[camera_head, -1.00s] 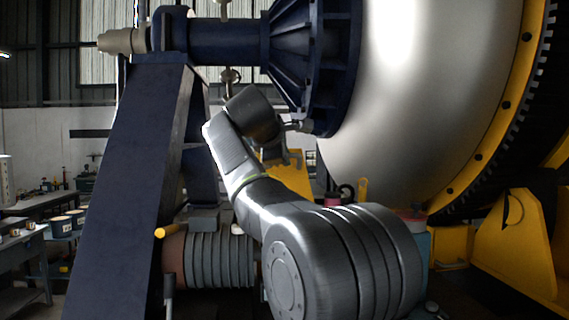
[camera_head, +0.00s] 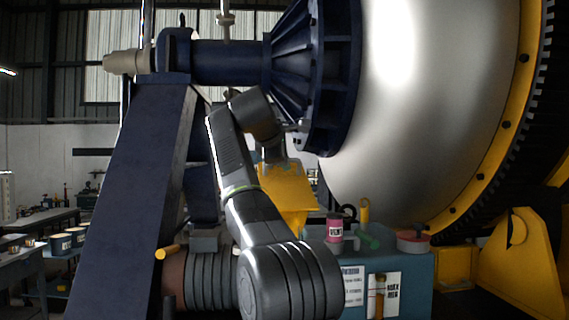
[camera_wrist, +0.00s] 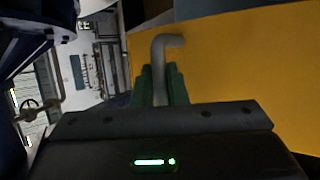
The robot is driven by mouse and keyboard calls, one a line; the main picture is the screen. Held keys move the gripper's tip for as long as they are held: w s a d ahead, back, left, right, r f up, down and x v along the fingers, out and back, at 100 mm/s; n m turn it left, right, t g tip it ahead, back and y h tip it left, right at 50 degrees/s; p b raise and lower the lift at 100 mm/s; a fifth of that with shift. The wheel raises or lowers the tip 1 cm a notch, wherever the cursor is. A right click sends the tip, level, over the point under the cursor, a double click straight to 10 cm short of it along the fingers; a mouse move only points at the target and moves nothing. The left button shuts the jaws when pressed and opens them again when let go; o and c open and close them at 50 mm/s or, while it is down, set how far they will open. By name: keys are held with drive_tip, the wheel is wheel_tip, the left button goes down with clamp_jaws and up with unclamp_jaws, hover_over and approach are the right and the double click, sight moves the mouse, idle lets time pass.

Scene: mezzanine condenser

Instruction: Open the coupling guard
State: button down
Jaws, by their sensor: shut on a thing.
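The yellow coupling guard (camera_head: 288,188) is in the middle of the head view, just beyond the end of my arm and below the dark blue flanged housing. In the wrist view its flat yellow panel (camera_wrist: 235,70) fills the right side. A grey bent handle (camera_wrist: 158,62) stands in front of the panel. My gripper (camera_wrist: 160,80) has its green fingers shut on this handle, one on each side of it. In the head view my wrist covers the grip, so the fingers and handle do not show clearly there.
A blue cabinet (camera_head: 410,285) stands at the lower right, with a pink can (camera_head: 334,228) and other small items on top. A dark blue support column (camera_head: 130,200) rises at left. The large silver drum (camera_head: 430,110) fills the right. Workbenches are at far left.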

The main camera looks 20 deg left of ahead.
idle(0.4)
drive_tip(key=c, duration=1.5)
unclamp_jaws()
drive_tip(key=shift+w, duration=0.1)
drive_tip(key=shift+o, duration=0.2)
drive_tip(key=shift+r, duration=0.1)
drive_tip(key=v, duration=0.7)
drive_tip(key=shift+s, duration=0.25)
drive_tip(key=shift+w, duration=0.1)
drive_tip(key=x, duration=0.7)
drive_tip(key=shift+f, duration=0.25)
